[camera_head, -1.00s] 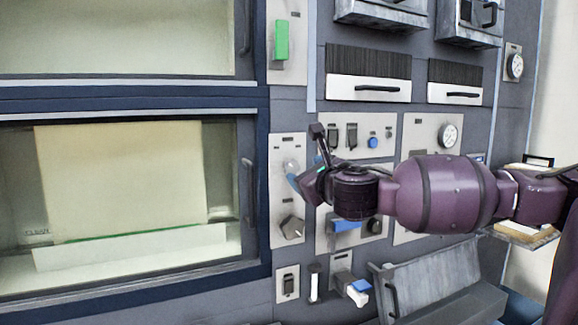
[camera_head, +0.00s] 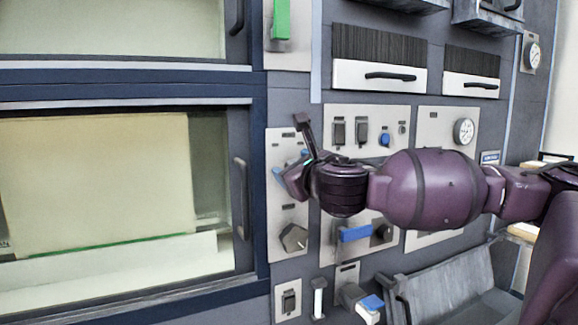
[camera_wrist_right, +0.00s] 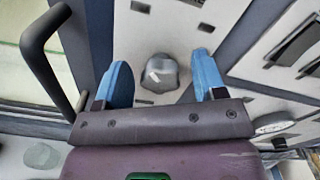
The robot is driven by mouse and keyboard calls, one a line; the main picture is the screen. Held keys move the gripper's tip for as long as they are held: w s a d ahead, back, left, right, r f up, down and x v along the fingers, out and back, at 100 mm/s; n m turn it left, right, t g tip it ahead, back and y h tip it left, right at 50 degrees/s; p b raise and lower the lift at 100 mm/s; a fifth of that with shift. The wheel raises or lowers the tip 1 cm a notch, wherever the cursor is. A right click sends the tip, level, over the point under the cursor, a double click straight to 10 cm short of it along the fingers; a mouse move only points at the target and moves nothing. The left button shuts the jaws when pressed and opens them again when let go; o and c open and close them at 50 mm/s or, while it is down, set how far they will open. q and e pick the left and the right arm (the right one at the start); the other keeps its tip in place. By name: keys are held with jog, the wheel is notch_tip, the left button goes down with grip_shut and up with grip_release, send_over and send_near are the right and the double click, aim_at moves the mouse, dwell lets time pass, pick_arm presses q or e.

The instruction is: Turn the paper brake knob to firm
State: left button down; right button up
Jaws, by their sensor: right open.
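My right gripper (camera_head: 288,167) is in front of the upper part of the narrow pale panel beside the lower window in the head view. Its blue fingers are open in the right wrist view (camera_wrist_right: 160,82). Between and beyond them is a round grey knob (camera_wrist_right: 160,73) with a white pointer mark; I see no contact. In the head view my gripper hides most of that spot. A dark angular knob (camera_head: 293,238) sits lower on the same panel. I cannot read labels, so I cannot tell which knob is the paper brake. My left gripper is not in view.
A vertical door handle (camera_head: 241,198) stands left of the panel and looms close at the left of the wrist view (camera_wrist_right: 45,60). Switches and a blue button (camera_head: 385,139) are to the right. A blue lever (camera_head: 355,233) is below.

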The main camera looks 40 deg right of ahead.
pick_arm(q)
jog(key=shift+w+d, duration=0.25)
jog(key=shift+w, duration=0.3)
pick_arm(e)
jog(key=shift+w+d, duration=0.1)
jog(key=shift+w, duration=0.2)
jog(key=c, duration=0.9)
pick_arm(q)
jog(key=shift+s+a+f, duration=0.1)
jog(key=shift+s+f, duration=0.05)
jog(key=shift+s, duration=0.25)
